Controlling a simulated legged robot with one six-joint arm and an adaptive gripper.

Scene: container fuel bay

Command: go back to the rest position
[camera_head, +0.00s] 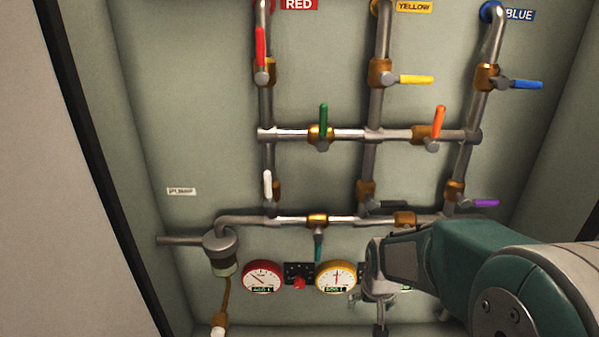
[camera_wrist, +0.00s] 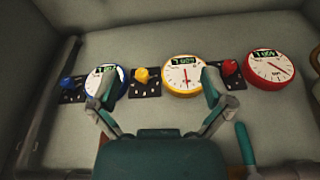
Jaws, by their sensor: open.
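My gripper (camera_head: 378,290) is at the lower right of the head view, low in front of the panel near the yellow-rimmed gauge (camera_head: 337,276). In the wrist view my gripper (camera_wrist: 158,85) has its two fingers spread wide with nothing between them. Its fingertips overlap the blue-rimmed gauge (camera_wrist: 103,82) and the yellow-rimmed gauge (camera_wrist: 184,75) in that picture; I cannot tell whether they touch anything. The red-rimmed gauge (camera_head: 262,276) is left of the gripper in the head view. My arm hides part of the lower right panel.
Pipes carry red (camera_head: 260,47), yellow (camera_head: 416,80), blue (camera_head: 528,85), green (camera_head: 323,119), orange (camera_head: 439,120), white (camera_head: 267,184), purple (camera_head: 485,203) and teal (camera_head: 318,248) handles. Red (camera_wrist: 229,67), yellow (camera_wrist: 142,75) and blue (camera_wrist: 67,84) knobs sit by the gauges. Bay walls flank both sides.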

